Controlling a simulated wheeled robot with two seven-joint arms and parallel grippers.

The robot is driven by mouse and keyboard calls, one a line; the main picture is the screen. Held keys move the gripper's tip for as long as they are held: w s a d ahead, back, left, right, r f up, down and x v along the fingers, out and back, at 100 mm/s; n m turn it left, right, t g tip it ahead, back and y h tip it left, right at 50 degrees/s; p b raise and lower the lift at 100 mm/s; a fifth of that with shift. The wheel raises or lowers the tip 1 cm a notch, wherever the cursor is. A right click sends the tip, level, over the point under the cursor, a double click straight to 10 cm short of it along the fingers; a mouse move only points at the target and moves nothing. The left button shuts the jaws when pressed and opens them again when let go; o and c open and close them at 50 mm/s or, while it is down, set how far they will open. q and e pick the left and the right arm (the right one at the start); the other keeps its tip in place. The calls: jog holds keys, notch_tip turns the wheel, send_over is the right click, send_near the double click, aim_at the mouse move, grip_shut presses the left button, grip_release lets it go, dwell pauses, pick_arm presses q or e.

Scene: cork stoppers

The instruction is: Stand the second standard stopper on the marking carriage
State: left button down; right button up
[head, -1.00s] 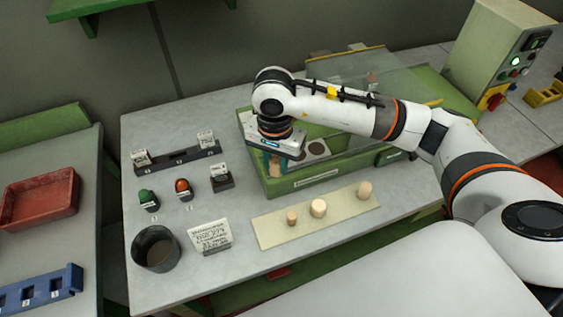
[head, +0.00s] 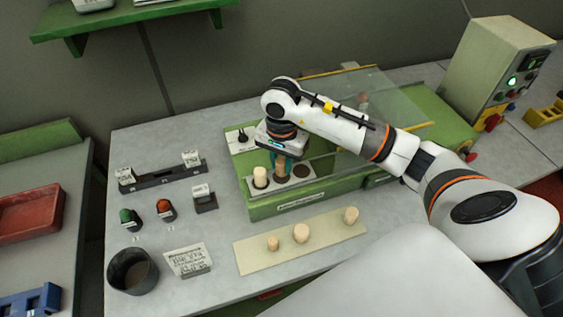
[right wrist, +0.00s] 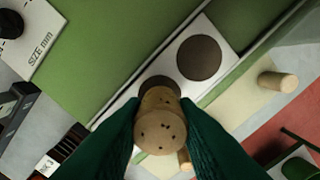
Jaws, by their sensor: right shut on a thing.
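The marking carriage (head: 316,183) is a white plate with a row of round dark spots on a green machine. One pale stopper (head: 260,177) stands upright on its left spot. My right gripper (head: 283,166), with green fingers, is shut on a second stopper (right wrist: 160,125), held upright at the middle spot. In the right wrist view the held stopper's speckled end faces the camera and partly covers that spot. I cannot tell whether its foot touches the plate. The right spot (head: 301,171) is bare and also shows in the right wrist view (right wrist: 199,57). My left gripper is out of view.
Three stoppers of differing sizes stand on a cream mat (head: 330,240) in front. A clear guard (head: 385,100) is behind the carriage on the right. A dark cup (head: 132,271), a card (head: 188,260) and green and orange-topped stamps (head: 165,209) are at left.

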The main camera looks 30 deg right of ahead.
jog(key=shift+f, duration=1)
jog(key=o, duration=0.9)
jog(key=shift+r, duration=0.1)
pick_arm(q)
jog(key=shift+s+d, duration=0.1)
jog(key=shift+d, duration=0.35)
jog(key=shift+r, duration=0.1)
